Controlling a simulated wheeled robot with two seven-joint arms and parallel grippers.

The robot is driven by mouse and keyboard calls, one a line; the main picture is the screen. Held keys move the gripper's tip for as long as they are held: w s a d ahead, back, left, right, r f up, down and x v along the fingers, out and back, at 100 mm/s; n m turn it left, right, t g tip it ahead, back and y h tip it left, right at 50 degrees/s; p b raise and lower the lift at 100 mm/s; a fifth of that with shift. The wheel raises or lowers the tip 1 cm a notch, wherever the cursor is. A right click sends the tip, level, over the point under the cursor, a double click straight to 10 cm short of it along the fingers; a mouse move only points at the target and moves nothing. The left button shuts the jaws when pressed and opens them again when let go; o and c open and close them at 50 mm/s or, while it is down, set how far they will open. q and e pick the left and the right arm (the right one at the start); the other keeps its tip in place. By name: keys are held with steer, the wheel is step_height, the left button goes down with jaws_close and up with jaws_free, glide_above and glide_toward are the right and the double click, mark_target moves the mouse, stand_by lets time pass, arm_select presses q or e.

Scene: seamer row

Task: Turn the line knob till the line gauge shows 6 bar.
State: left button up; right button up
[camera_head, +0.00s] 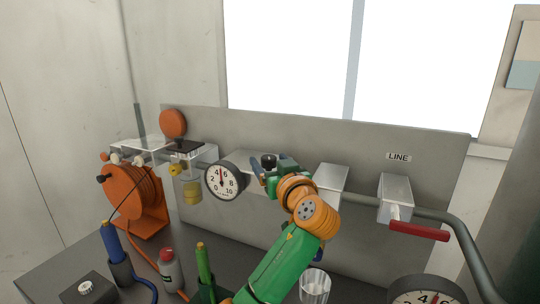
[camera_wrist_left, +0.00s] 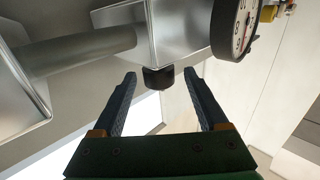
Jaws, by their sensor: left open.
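A black knob (camera_head: 268,161) sits on a metal block along the grey panel. In the left wrist view the knob (camera_wrist_left: 158,78) stands between and just beyond my open fingertips, with no visible contact. My left gripper (camera_head: 270,174) is at that block, its far finger partly hidden by the wrist; its two dark fingers (camera_wrist_left: 160,82) show spread apart in the wrist view. A round white gauge (camera_head: 224,181) is left of the knob. Its red needle points roughly upward, around 4 to 6; the exact reading is too small to tell. My right gripper is out of view.
Another gauge (camera_head: 428,292) is cut off below. An orange hose reel (camera_head: 137,196), a grey bottle (camera_head: 171,271) and a clear cup (camera_head: 314,286) stand around my left arm.

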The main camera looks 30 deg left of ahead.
arm_select(q)
steer(key=shift+c, duration=0.4)
jaws_close()
steer(key=shift+m+t+h+b, duration=0.3)
steer(key=shift+h+b, duration=0.05)
steer(key=shift+h, duration=0.05)
steer(key=shift+s+a+m+t+h, duration=0.1)
steer(key=shift+a+m+t+h, duration=0.05)
steer(key=shift+m+t+h, duration=0.85)
steer(key=h, duration=0.1)
steer(key=m+t+h, duration=0.1)
steer(key=shift+s+a+r+m+h, duration=0.1)
steer(key=shift+r+m+h, duration=0.05)
steer(key=shift+m+h, duration=0.15)
steer(key=shift+a+m+t+h+p, duration=0.1)
steer(key=shift+m+t+h+p, duration=0.4)
steer(key=shift+m+h, duration=0.5)
steer(key=shift+h, duration=0.3)
